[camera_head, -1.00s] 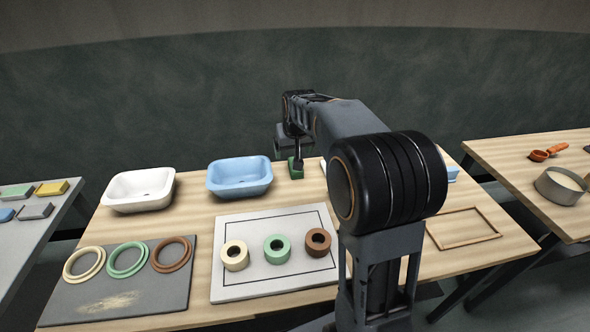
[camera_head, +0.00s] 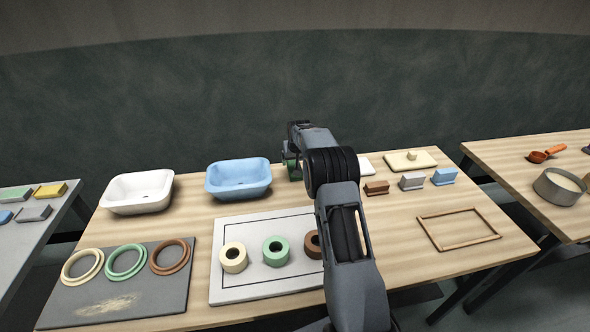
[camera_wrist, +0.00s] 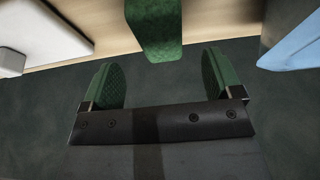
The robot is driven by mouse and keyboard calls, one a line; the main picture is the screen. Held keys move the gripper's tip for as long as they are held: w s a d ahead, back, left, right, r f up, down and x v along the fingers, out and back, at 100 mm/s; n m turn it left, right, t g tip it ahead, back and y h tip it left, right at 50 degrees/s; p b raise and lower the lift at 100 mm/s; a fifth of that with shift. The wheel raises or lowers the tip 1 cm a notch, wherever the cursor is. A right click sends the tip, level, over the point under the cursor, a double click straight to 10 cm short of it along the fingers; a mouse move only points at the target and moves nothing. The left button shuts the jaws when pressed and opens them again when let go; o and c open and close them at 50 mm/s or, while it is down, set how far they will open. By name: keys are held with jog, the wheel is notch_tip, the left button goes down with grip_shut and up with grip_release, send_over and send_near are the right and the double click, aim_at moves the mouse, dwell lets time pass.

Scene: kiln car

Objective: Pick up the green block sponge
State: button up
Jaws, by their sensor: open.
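The green block sponge (camera_wrist: 155,28) shows at the top of the wrist view, near the table's edge. Its lower end lies in line with the gap between my two fingertips, apart from both; its depth relative to the tips I cannot tell. My gripper (camera_wrist: 164,72) is open, with green pads on both fingers, and holds nothing. In the head view my gripper is mostly hidden by my wrist, and green (camera_head: 293,170) shows just below it, right of the blue basin; whether this is sponge or finger pad is unclear.
The blue basin (camera_head: 240,178) stands close left of my gripper, and a white basin (camera_head: 138,191) farther left. Small brown (camera_head: 376,188), grey (camera_head: 411,181) and blue (camera_head: 444,177) blocks stand to the right. A rings board (camera_head: 215,288) lies in front.

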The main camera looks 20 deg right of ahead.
jog(key=shift+p+x, duration=0.65)
jog(key=shift+x, duration=2.25)
jog(key=shift+f, duration=0.1)
jog(key=shift+f+b, duration=0.25)
jog(key=shift+b, duration=0.2)
jog(key=shift+c, duration=0.2)
jog(key=c, duration=1)
jog(key=shift+r, duration=0.1)
